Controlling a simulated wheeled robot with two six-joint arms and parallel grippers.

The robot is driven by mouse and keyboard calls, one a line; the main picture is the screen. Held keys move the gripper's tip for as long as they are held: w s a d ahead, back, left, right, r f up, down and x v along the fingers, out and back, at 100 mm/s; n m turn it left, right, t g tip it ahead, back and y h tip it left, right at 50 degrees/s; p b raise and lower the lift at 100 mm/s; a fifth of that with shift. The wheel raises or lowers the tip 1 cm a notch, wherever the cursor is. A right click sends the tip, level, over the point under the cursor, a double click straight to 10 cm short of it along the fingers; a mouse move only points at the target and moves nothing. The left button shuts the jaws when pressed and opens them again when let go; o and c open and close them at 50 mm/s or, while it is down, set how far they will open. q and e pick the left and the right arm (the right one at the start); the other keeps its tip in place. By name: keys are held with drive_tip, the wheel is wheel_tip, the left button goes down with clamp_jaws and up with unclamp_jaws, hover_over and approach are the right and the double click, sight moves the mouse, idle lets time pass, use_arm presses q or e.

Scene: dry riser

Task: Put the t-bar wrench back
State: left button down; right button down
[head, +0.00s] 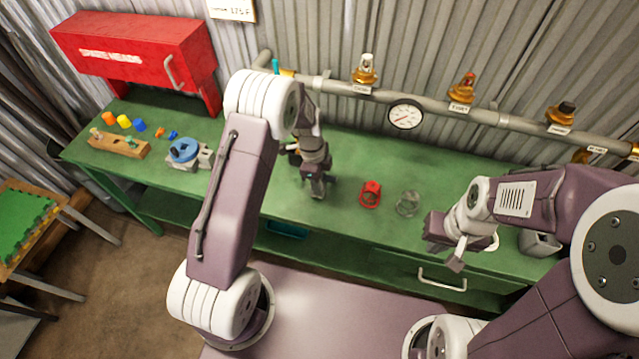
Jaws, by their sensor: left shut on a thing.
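My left gripper (318,190) points down over the middle of the green bench, left of a red ring-shaped part. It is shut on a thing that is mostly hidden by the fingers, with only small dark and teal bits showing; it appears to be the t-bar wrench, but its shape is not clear. My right gripper (446,250) is open and empty above the bench's front edge, at the right.
The red ring part (370,193) and a clear one (407,204) stand on the green bench (345,235). A blue-topped device (185,150), wooden block (118,146) and red cabinet (135,50) are left. A pipe with a gauge (404,115) and several brass heads runs behind.

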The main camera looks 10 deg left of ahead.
use_arm(q)
drive_tip(key=shift+w+f, duration=0.15)
drive_tip(key=shift+f, duration=0.65)
drive_tip(key=c, duration=1)
unclamp_jaws()
drive_tip(key=shift+r, duration=0.35)
drive_tip(key=r, duration=0.3)
drive_tip(key=a+r, duration=0.1)
drive_tip(key=r, duration=0.3)
drive_tip(key=r+b, duration=0.1)
drive_tip(key=r, duration=0.3)
drive_tip(key=shift+a+r, duration=0.2)
drive_tip(key=shift+r, duration=0.05)
drive_tip(key=s+a+n+t+y, duration=0.1)
drive_tip(key=s+a+n, duration=0.2)
drive_tip(key=s+n, duration=1.5)
drive_tip(key=shift+a+r+n, duration=0.2)
drive_tip(key=shift+r+n, duration=0.1)
drive_tip(key=shift+n, duration=0.1)
